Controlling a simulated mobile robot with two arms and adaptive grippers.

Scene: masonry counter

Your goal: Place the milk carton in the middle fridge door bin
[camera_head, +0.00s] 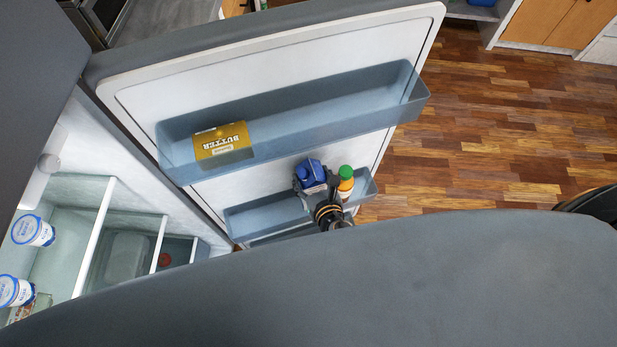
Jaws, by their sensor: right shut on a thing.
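The blue milk carton (309,172) is at the middle fridge door bin (250,217), toward its right part. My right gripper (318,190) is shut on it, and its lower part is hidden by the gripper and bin. I cannot tell whether the carton touches the bin floor. A bottle with a green cap and orange-and-white body (346,184) stands in the same bin, just right of the carton. My left gripper is not in view.
The upper door bin (330,108) holds a yellow butter pack (222,141) above the middle bin. The fridge door (270,45) stands open. White-and-blue tubs (33,231) sit inside the fridge at left. The middle bin's left part is clear. Wooden floor (500,140) lies right.

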